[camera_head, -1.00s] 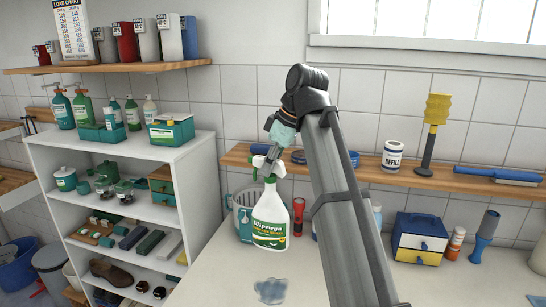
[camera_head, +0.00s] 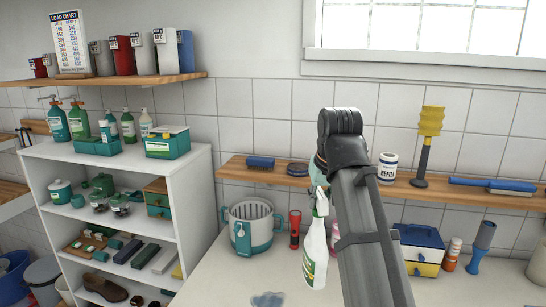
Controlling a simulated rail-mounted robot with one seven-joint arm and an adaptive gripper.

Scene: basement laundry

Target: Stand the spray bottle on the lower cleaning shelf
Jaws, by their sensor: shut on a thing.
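The white spray bottle (camera_head: 314,258) with a green and white label hangs nearly upright over the white worktop. My gripper (camera_head: 319,180) is shut on it near its spray head; my dark forearm hides most of the fingers and the bottle's right side. The lower wooden wall shelf (camera_head: 404,189) runs behind my arm, below the window. It carries a blue brush (camera_head: 261,162), a dark blue round item (camera_head: 298,169), a white REFILL tub (camera_head: 388,168), a yellow-headed tool (camera_head: 430,140) and a long blue brush (camera_head: 492,185).
A grey-teal bucket (camera_head: 252,232), a red flashlight (camera_head: 295,230) and a blue-yellow drawer box (camera_head: 419,250) stand under the shelf. A blue-grey patch (camera_head: 267,300) lies on the worktop. A filled white shelving unit (camera_head: 190,175) stands left. The bare shelf beside the REFILL tub is narrow.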

